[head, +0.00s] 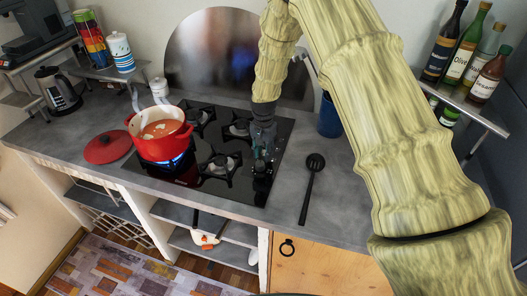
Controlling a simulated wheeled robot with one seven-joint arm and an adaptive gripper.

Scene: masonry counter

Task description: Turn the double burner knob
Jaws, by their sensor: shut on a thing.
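The black gas cooktop (224,191) is set in the grey counter, with several burners and a row of dark knobs (261,171) along its right side. My gripper (264,155) points down over this row and is shut on one of the knobs. The gripped knob is mostly hidden by the fingers. I cannot tell from this view which burner it serves or how far it is turned. A blue flame (176,163) burns under the red pot at the left front burner.
The red pot (161,144) holds soup, with its red lid (107,148) to its left. A black slotted spoon (311,185) lies right of the cooktop. A blue cup (329,117) stands behind it. Bottles (470,62) fill the right shelf.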

